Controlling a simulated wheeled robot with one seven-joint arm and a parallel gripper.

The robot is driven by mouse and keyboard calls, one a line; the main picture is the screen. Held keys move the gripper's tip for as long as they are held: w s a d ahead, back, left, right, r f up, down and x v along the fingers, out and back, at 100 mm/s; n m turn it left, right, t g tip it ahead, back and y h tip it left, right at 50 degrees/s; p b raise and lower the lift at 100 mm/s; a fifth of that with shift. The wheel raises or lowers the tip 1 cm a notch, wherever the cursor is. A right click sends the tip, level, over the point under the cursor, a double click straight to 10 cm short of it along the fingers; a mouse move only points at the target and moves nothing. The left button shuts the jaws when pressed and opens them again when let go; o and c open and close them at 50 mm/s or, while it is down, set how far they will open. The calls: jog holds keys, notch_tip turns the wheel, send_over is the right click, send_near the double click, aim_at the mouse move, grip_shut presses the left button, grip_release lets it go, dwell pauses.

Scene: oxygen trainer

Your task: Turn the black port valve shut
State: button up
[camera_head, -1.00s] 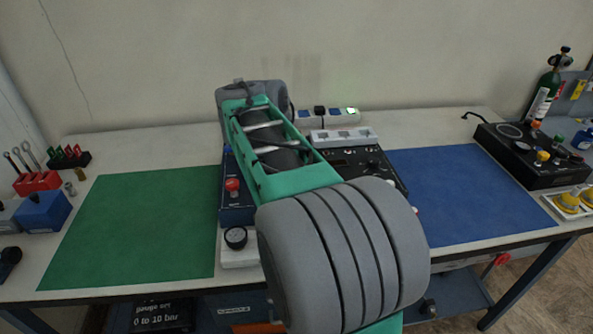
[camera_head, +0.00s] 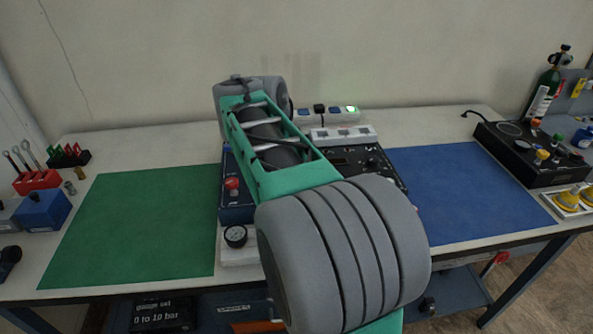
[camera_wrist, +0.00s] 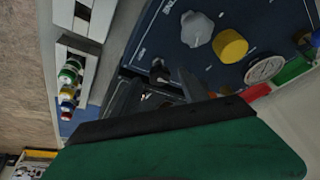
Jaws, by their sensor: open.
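In the wrist view, a dark blue panel (camera_wrist: 222,15) carries a grey knob (camera_wrist: 197,29), a yellow knob (camera_wrist: 231,46) and a round white-faced part (camera_wrist: 263,69). A small black part (camera_wrist: 158,70) shows at the panel's lower edge, right by my fingertips; it looks like the black port valve, but its handle angle is unclear. My gripper (camera_wrist: 160,88) is open with its dark fingers close to that part; I cannot tell whether they touch it. In the head view my arm hides the gripper and the valve.
In the head view, a black control box (camera_head: 365,165) and a blue box with a red knob (camera_head: 232,184) flank my arm. A gauge (camera_head: 235,236) stands in front. The green mat (camera_head: 135,225) and blue mat (camera_head: 465,190) are clear. A green cylinder (camera_head: 545,90) stands far right.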

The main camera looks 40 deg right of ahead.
jog(key=p+v, duration=0.2)
jog(key=v, duration=0.5)
jog(key=shift+r, duration=0.15)
jog(key=s+a+f+n+y+p, duration=0.1)
jog(key=a+f+n, duration=0.2)
jog(key=a+n, duration=0.2)
jog(key=s+a+f+n+t+y+p, duration=0.1)
jog(key=a+n, duration=0.4)
jog(key=a, duration=0.6)
jog(key=s+a+f+n+t+y+p, duration=0.1)
jog(key=s+a+f+n+y+p, duration=0.1)
jog(key=a+n, duration=0.4)
notch_tip(320, 180, down, 3)
jog(key=shift+s+a+r+y+p, duration=0.15)
jog(key=shift+s+a+y+p, duration=0.3)
jog(key=shift+a, duration=0.7)
